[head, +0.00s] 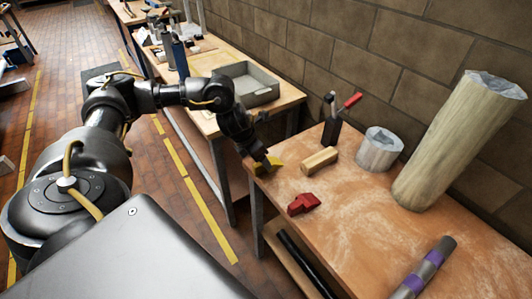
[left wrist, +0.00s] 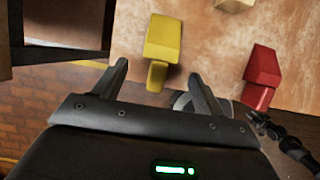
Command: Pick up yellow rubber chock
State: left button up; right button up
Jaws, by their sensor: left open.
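The yellow rubber chock (head: 269,163) lies near the left edge of the wooden table, partly hidden by my left gripper in the head view. In the left wrist view the yellow chock (left wrist: 164,42) lies ahead of the fingertips, roughly between their lines. My left gripper (left wrist: 157,74) is open and empty, with its two fingers apart. In the head view the left gripper (head: 262,157) is right at the chock; I cannot tell whether it touches. My right gripper is not in view.
A red block (head: 303,204), a light wooden block (head: 319,160) and a red-handled clamp (head: 333,122) are near the chock. A short cylinder (head: 379,150) and a tall post (head: 455,142) stand behind. A purple-banded tube (head: 424,268) lies at the front. A grey tray (head: 249,88) sits on another bench.

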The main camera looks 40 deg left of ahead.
pick_arm(q)
jog(key=x, duration=0.4)
jog(key=shift+w+f+p, duration=0.1)
jog(key=shift+w+p, duration=0.15)
jog(key=shift+p, duration=0.15)
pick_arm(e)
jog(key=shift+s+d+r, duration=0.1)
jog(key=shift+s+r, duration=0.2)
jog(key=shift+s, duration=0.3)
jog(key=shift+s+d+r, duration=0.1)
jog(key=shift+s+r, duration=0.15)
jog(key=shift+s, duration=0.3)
pick_arm(q)
jog(key=shift+c, duration=0.3)
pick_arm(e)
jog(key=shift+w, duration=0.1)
pick_arm(q)
jog(key=shift+c, duration=1.1)
jog(key=c, duration=0.8)
jog(key=shift+c, duration=0.2)
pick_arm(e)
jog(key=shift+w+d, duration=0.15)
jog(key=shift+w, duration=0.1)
